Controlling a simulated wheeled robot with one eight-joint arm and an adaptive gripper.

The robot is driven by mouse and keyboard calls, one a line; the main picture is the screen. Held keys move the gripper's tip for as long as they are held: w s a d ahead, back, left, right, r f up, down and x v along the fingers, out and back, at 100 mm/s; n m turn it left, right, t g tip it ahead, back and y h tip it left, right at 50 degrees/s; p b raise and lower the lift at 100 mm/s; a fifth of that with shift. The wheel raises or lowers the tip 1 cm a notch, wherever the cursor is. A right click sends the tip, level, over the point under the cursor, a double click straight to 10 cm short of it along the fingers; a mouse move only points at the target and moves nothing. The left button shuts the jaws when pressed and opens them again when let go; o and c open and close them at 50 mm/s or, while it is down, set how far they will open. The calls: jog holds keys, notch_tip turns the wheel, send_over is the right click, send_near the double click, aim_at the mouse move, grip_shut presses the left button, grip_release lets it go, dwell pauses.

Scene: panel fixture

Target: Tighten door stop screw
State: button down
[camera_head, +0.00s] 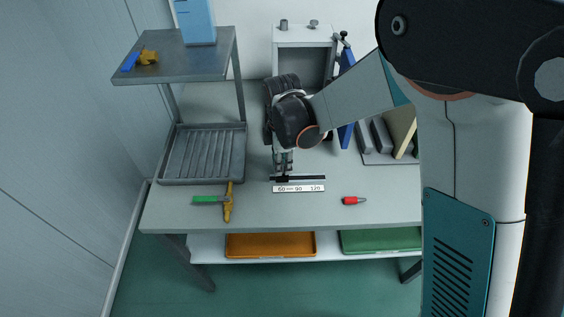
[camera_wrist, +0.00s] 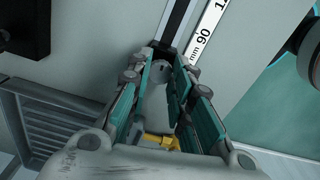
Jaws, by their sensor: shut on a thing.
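A dark rail (camera_head: 312,178) lies on the bench above a white scale strip (camera_head: 298,188) printed with 60, 90 and 120. A small black stop block (camera_head: 281,179) sits near the rail's left end. In the wrist view the rail (camera_wrist: 178,22) runs away beside the scale (camera_wrist: 207,32). My gripper (camera_head: 284,170) points down at the block; its teal-padded fingers (camera_wrist: 172,68) are closed in around a grey round piece, which looks like the door stop screw (camera_wrist: 160,72). The fingers partly hide the screw and block, and the exact contact is hard to see.
A ribbed grey tray (camera_head: 203,180) stands left under a raised shelf (camera_head: 180,68). A grey cabinet (camera_head: 303,35) and blue panel (camera_head: 346,105) stand behind. The front right bench is mostly clear.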

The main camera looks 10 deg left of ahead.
jog(key=m, duration=0.4)
jog(key=shift+m, duration=0.3)
jog(key=m, duration=0.3)
jog(key=shift+m, duration=0.3)
jog(key=m, duration=1.2)
jog(key=shift+m, duration=0.3)
jog(key=m, duration=0.3)
jog(key=shift+m, duration=0.4)
jog(key=m, duration=0.6)
jog(key=shift+m, duration=0.4)
